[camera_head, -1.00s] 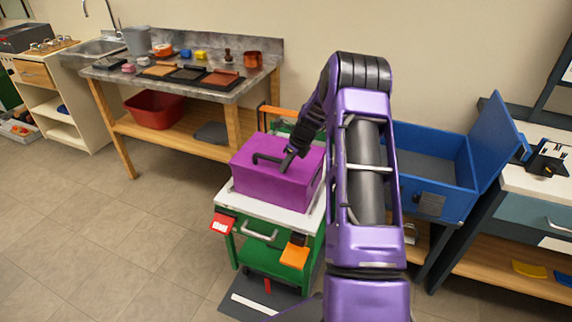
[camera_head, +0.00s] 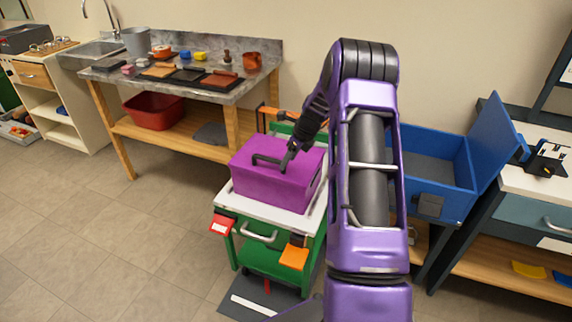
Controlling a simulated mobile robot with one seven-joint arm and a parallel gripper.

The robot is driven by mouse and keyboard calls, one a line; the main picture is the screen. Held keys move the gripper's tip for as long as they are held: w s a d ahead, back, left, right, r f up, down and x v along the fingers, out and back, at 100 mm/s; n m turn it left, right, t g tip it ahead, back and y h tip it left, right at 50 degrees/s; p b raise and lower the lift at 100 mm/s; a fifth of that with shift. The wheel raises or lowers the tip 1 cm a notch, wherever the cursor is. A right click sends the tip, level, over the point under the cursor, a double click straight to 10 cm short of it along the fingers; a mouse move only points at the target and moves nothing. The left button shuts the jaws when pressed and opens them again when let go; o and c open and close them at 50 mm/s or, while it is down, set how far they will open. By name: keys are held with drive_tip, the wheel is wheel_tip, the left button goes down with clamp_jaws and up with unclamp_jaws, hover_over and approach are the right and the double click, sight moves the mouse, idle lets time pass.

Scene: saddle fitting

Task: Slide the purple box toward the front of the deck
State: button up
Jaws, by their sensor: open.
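The purple box (camera_head: 262,181) sits upright on the white top deck (camera_head: 258,214) of a small green cart (camera_head: 270,259). It has a dark handle (camera_head: 268,161) on its lid. My gripper (camera_head: 289,160) is open, at the right end of the handle just above the lid. I cannot tell whether the fingers are around the handle or touching it. My purple arm hides the right part of the cart and deck. A strip of bare deck shows along the near edge, in front of the box.
A blue open chest (camera_head: 436,190) stands to the right behind my arm. A workbench (camera_head: 185,82) with several small items and a red tub (camera_head: 154,110) below is at the back left. The floor at left is clear.

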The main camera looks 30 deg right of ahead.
drive_tip(key=v, duration=1.3)
drive_tip(key=shift+s+r+p, duration=0.2)
drive_tip(key=shift+r+p, duration=0.1)
drive_tip(key=shift+p, duration=0.15)
drive_tip(key=shift+d+f, duration=0.1)
